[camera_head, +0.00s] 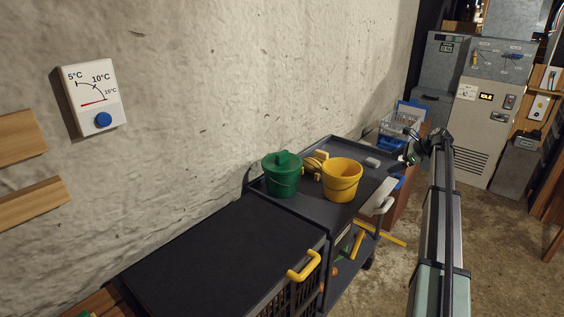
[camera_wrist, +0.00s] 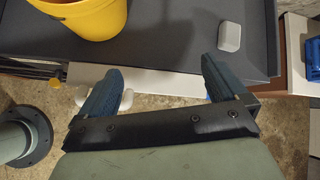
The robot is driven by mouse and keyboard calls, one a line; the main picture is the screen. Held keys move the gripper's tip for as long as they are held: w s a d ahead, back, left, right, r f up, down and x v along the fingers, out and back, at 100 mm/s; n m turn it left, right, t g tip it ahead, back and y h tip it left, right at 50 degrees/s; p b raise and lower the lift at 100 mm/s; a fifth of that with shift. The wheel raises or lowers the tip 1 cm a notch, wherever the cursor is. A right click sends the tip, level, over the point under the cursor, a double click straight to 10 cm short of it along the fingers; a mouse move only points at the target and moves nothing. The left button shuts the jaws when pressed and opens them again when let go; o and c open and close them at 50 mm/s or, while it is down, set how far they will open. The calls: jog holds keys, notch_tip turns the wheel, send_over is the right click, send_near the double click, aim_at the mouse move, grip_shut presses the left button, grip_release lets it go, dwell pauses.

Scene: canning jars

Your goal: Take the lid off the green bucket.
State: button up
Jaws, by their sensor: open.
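The green bucket (camera_head: 281,185) stands upright on the dark top of a cart against the wall. Its green lid (camera_head: 283,160), with a raised handle block, sits on it. The bucket and lid are not in the wrist view. My gripper (camera_head: 408,157) is to the right of the bucket in the head view, beyond the yellow bucket and near the cart's right end. In the wrist view my gripper (camera_wrist: 162,78) shows two blue fingers spread wide with nothing between them, above the cart's edge and pale handle.
An open yellow bucket (camera_head: 342,183) stands close to the right of the green one; it also shows in the wrist view (camera_wrist: 88,18). A small pale block (camera_wrist: 230,37) lies on the cart top (camera_wrist: 165,40). A black-topped surface (camera_head: 220,255) is nearer, mostly clear.

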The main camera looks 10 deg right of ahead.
jog(key=w+a+r+m+g+h, duration=0.1)
jog(key=w+a+r+g, duration=0.2)
jog(key=a, duration=0.8)
jog(key=w+a+r+g+h, duration=0.1)
jog(key=w+a+r, duration=0.25)
jog(key=a, duration=0.75)
jog(key=m+g+h, duration=0.3)
jog(key=h, duration=0.1)
send_near(282, 152)
jog(key=f, duration=1)
jog(key=shift+s+a+f, duration=0.15)
jog(key=shift+s+f, duration=0.1)
jog(key=shift+f, duration=0.05)
jog(key=c, duration=1.1)
